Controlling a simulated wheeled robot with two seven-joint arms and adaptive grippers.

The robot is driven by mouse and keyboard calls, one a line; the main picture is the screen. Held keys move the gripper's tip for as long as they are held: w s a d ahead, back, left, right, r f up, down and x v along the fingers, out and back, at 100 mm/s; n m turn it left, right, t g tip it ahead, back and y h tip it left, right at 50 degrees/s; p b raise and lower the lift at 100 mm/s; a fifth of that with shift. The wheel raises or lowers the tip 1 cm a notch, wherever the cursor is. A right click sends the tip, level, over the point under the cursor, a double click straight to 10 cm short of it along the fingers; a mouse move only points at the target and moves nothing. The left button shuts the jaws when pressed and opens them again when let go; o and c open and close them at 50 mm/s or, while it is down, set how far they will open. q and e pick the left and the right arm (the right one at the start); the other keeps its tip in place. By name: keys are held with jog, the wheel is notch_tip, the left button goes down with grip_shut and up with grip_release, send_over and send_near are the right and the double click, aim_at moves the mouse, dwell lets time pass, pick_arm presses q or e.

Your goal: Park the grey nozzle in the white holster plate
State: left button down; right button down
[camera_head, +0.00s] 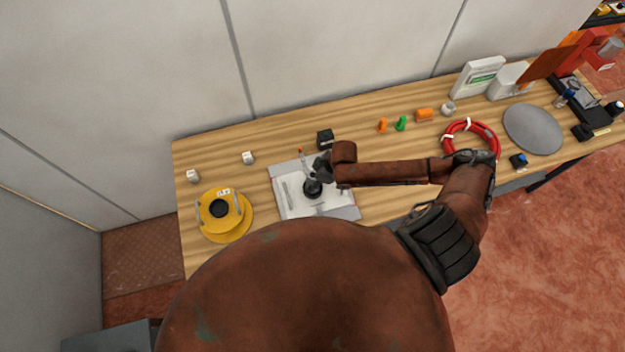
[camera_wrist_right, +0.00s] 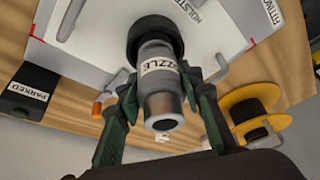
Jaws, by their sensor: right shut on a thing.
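The grey nozzle (camera_wrist_right: 158,85), labelled, is between the two green-black fingers of my right gripper (camera_wrist_right: 165,105), which is shut on it. The white holster plate (camera_wrist_right: 95,35) fills the top of the wrist view. A black round collar (camera_wrist_right: 154,38) on the plate surrounds or meets the nozzle's far end; I cannot tell how deep the nozzle sits. In the head view, the plate (camera_head: 334,202) lies on the table, and my right gripper (camera_head: 317,174) is over its upper part. The gripper hides much of the nozzle there. My left gripper is not in view.
A black box labelled PARKED (camera_wrist_right: 28,93) stands beside the plate. A yellow spool (camera_head: 238,224) is to the left on the wooden table (camera_head: 225,155). Small white cubes, orange and green parts and a red coil (camera_head: 452,130) lie around. The table's back left is mostly clear.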

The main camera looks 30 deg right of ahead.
jog(key=shift+w+r+p, duration=0.1)
jog(key=shift+p, duration=0.35)
dwell(0.3)
jog(key=shift+f, duration=0.65)
dwell(0.4)
jog(key=c, duration=1.7)
grip_release()
jog(key=shift+o, duration=0.5)
jog(key=p+v, duration=0.9)
jog(key=v, duration=0.2)
jog(key=shift+f, duration=0.1)
